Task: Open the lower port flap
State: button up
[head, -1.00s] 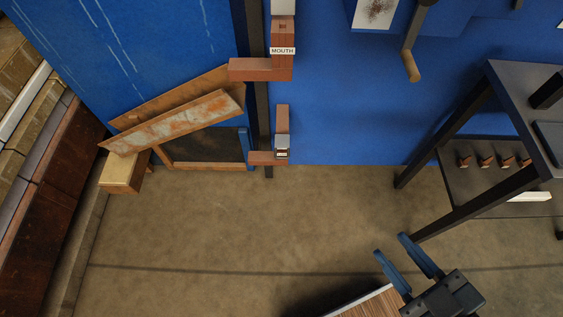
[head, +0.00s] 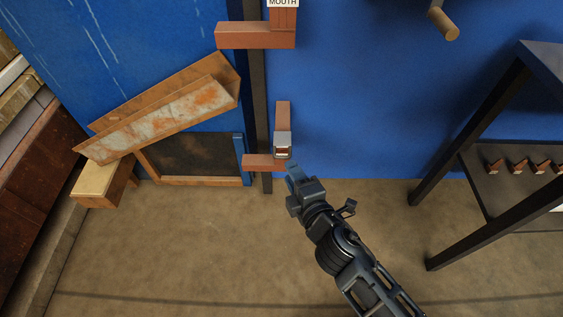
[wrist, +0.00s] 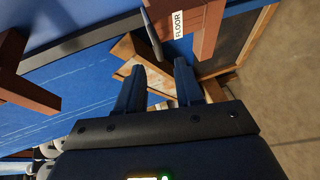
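The lower port (head: 282,112) is a red-brown block on a dark post, with a small grey flap (head: 283,139) near its bottom end. In the wrist view the port (wrist: 207,30) carries a FLOOR label, and the grey flap (wrist: 152,34) shows as a thin plate edge-on beside it. My gripper (head: 294,174) is just below and right of the flap in the head view. In the wrist view my gripper (wrist: 160,65) has its two blue fingers apart with nothing between them. The flap lies beyond the fingertips; I see no clear contact.
The upper port (head: 283,18), labelled MOUTH, is above on the same post. A black shelf (head: 480,190) stands at right. The floor in front is clear.

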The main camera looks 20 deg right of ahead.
aim_at(282, 158)
jog(key=x, duration=0.7)
jog(key=shift+w, duration=0.35)
jog(key=c, duration=0.6)
jog(key=shift+s, duration=0.1)
grip_shut()
jog(key=shift+f, duration=0.1)
